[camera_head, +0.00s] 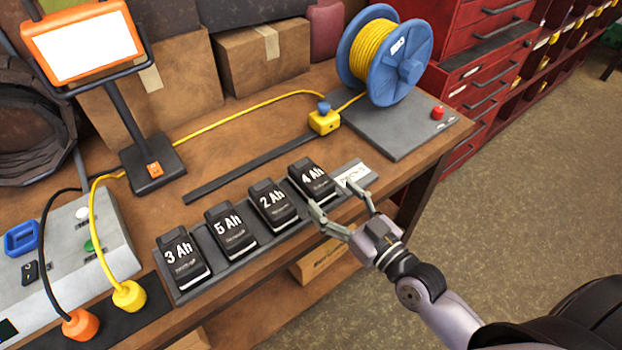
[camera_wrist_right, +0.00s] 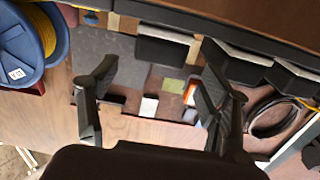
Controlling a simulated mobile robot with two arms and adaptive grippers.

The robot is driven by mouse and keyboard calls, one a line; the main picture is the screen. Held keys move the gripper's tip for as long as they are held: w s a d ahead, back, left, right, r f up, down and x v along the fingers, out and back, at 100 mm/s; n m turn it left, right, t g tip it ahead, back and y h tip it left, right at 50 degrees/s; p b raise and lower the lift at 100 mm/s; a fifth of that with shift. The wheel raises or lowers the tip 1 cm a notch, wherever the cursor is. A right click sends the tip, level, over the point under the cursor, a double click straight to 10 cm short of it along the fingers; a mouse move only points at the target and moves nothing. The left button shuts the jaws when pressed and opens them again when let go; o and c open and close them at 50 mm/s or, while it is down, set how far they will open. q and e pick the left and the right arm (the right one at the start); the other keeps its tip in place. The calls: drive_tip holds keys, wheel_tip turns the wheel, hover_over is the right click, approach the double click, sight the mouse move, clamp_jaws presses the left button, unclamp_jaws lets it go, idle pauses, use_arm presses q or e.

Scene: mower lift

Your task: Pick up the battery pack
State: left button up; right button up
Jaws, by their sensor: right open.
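Several black battery packs stand in a row on a dark rack (camera_head: 240,265) along the bench's front edge. From left to right they are the 3 Ah pack (camera_head: 182,262), the 5 Ah pack (camera_head: 231,232), the 2 Ah pack (camera_head: 273,206) and the 4 Ah pack (camera_head: 312,181). My right gripper (camera_head: 333,196) is open and empty, just right of the 4 Ah pack at the rack's right end. Its spread fingers (camera_wrist_right: 160,75) also show in the right wrist view, with nothing held between them. Whether a fingertip touches the 4 Ah pack is unclear. My left gripper is out of view.
A blue reel of yellow cable (camera_head: 385,55) stands on a grey plate (camera_head: 400,130) with a red button. A lit orange-framed screen (camera_head: 85,48), cardboard boxes (camera_head: 262,58) and a grey control box (camera_head: 65,250) occupy the back and left. Free floor lies at the right.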

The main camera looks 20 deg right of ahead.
sight(311, 174)
drive_tip(key=x, duration=0.3)
drive_tip(key=shift+w+a, duration=0.1)
drive_tip(key=shift+w, duration=0.25)
drive_tip(key=p+x, duration=0.1)
drive_tip(key=x, duration=0.3)
drive_tip(key=shift+w+f, duration=0.15)
drive_tip(key=shift+w+a+p, duration=0.1)
drive_tip(key=shift+w+p, duration=0.2)
drive_tip(key=shift+w, duration=0.05)
drive_tip(key=shift+s, duration=0.1)
drive_tip(key=shift+c, duration=0.2)
drive_tip(key=shift+c, duration=0.6)
drive_tip(key=c, duration=1.5)
